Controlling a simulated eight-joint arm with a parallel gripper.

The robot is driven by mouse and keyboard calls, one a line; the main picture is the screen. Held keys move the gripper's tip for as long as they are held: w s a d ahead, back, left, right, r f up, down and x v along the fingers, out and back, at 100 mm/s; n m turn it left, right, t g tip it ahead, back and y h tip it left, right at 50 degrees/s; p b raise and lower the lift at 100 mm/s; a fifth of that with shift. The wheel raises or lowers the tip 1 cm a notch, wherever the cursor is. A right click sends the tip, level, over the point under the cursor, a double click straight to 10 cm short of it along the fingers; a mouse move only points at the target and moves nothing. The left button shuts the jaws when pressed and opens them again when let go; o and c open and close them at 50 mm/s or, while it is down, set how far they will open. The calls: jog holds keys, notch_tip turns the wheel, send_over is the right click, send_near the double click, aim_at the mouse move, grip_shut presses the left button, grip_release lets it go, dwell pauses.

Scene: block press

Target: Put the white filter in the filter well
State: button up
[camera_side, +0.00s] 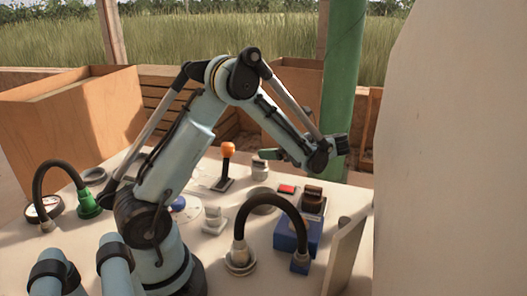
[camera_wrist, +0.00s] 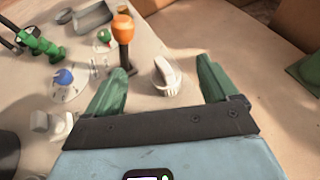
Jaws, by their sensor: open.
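A small white ribbed piece with a raised grip, which looks like the white filter (camera_wrist: 166,74), stands on the bench between and beyond my fingertips in the wrist view. In the side view it appears to be the pale piece (camera_side: 260,167) right of the orange-topped lever. My gripper (camera_wrist: 160,69) is open, with green fingers either side of that piece in the picture and nothing held. In the side view my gripper (camera_side: 283,154) is above the back of the bench. A round grey ring (camera_side: 263,201) is partly behind the black hose; I cannot tell whether it is the filter well.
The orange-topped lever (camera_wrist: 123,42) stands close left of the white piece. A blue knob (camera_wrist: 63,77) and another pale block (camera_side: 213,217) are nearby. The arched black hose (camera_side: 272,205), blue box (camera_side: 297,236) and green post (camera_side: 342,85) stand around.

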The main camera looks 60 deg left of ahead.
jog(key=s+d+r+n+t+h, duration=0.1)
jog(key=s+d+n+t+h, duration=0.1)
jog(key=d+n+t+h, duration=0.2)
jog(key=s+d+r+n+t+h, duration=0.1)
jog(key=d+n+t+h, duration=0.3)
jog(key=d, duration=0.6)
jog(key=s+d+r+n+t+h, duration=0.2)
jog(key=s+d+n+t+h, duration=0.2)
jog(key=d, duration=0.4)
jog(key=shift+d+n, duration=0.1)
jog(key=shift+n, duration=0.3)
jog(key=shift+s+d+n+t+h, duration=0.15)
jog(key=shift+d+n+t+h, duration=0.15)
jog(key=shift+d, duration=0.1)
